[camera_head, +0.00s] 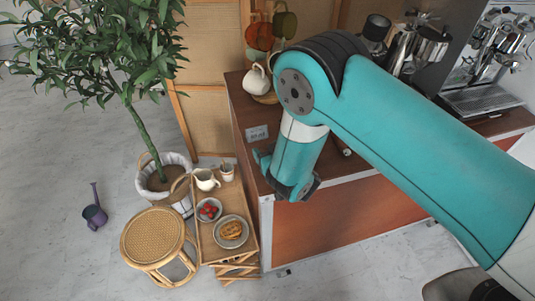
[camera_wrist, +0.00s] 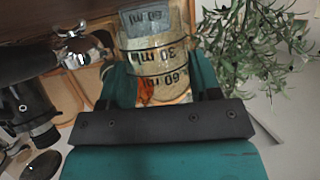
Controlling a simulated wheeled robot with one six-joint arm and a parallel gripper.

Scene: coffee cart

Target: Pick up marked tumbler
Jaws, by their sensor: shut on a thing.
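The marked tumbler (camera_wrist: 160,62) is clear glass with dark rings and the marks 30 ml and 60 ml. In the wrist view it sits between the teal fingers of my gripper (camera_wrist: 160,88), which is shut on it. In the head view my teal arm covers the tumbler and the fingertips, near the left end of the wooden counter (camera_head: 247,108). I cannot tell whether the tumbler touches the counter.
A small grey sign (camera_head: 257,133) and a cream jug (camera_head: 257,80) stand on the counter's left end. An espresso machine (camera_head: 485,100) is at right. A low rattan table (camera_head: 207,241) with dishes, a stool (camera_head: 152,237) and a potted tree (camera_head: 130,75) are at left.

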